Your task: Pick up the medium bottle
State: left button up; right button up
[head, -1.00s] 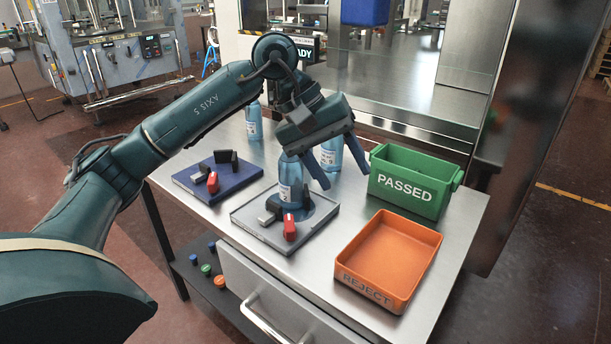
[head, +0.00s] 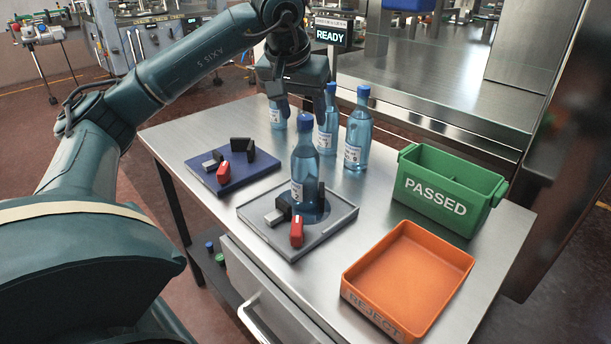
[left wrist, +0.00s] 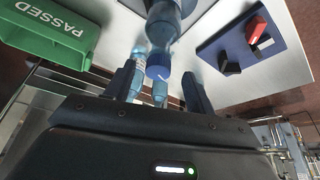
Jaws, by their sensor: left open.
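A clear blue bottle (head: 305,168) with a blue cap stands upright in the grey fixture tray (head: 262,238). Behind it on the steel table stand three similar blue-capped bottles: a left one (head: 277,115), a middle one (head: 328,128) and a right one (head: 358,138). I cannot tell for sure which is the medium one. My left gripper (head: 301,106) is open, fingers pointing down, over the fixture bottle's cap in the head view. In the left wrist view a blue cap (left wrist: 158,68) shows between the spread fingers (left wrist: 159,88), with no visible grip. My right gripper is not in view.
A green PASSED bin (head: 440,205) and an orange REJECT tray (head: 375,308) stand on the right. A blue fixture plate (head: 228,180) with red and black clamps lies left. The grey tray has a red clamp (head: 297,232). Bare steel lies between tray and bins.

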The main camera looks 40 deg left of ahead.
pick_arm(q)
send_over(305, 165)
jog(key=w+a, duration=0.2)
jog(key=w, duration=0.1)
notch_tip(305, 165, down, 5)
grip_shut()
dwell(0.4)
